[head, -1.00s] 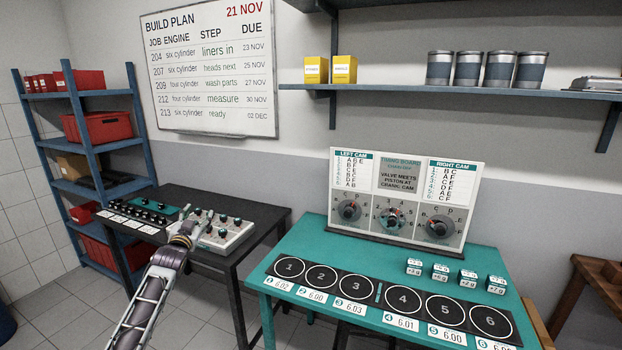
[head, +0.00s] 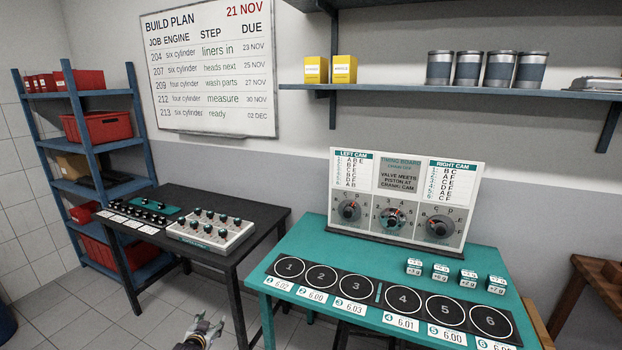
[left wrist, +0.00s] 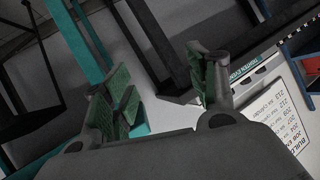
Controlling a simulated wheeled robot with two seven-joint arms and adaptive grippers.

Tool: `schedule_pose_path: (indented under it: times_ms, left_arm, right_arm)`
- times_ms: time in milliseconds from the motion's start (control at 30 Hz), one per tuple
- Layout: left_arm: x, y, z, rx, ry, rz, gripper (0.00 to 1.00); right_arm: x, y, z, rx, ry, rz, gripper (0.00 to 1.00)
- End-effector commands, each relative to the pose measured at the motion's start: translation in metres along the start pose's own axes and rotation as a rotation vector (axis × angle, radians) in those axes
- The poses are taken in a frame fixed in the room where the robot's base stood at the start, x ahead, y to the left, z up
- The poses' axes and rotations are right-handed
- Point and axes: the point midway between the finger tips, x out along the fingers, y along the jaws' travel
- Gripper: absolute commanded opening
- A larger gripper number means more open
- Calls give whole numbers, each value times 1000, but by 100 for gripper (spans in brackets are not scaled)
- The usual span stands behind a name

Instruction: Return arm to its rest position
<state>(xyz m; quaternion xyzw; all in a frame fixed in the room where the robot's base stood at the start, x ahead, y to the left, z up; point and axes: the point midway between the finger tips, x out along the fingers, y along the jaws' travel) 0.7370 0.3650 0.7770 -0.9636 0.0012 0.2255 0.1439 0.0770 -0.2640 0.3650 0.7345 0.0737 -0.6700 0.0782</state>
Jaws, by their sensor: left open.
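My left gripper (head: 206,328) shows at the bottom edge of the head view, low in front of the black table (head: 262,226). Only its end shows there; the rest of the arm is out of the picture. In the left wrist view the left gripper (left wrist: 163,90) has its two green-padded fingers apart, with nothing between them. It is clear of both tables. My right gripper is not in view.
The teal table (head: 310,245) carries the timing board (head: 402,200) and numbered circles. A blue shelf rack (head: 90,130) stands left. Floor shows between.

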Motion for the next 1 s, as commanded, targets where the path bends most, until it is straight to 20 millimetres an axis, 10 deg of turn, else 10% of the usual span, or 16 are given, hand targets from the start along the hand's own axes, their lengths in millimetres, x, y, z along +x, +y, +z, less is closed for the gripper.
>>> schedule_pose_path:
  times_ms: [467, 1000]
  left_arm:
    - [-47, 77, 194, -14, -264, 85, 58]
    - [-156, 156, 388, -23, -552, 175, 58]
  right_arm:
    - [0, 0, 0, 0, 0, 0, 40]
    - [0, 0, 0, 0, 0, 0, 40]
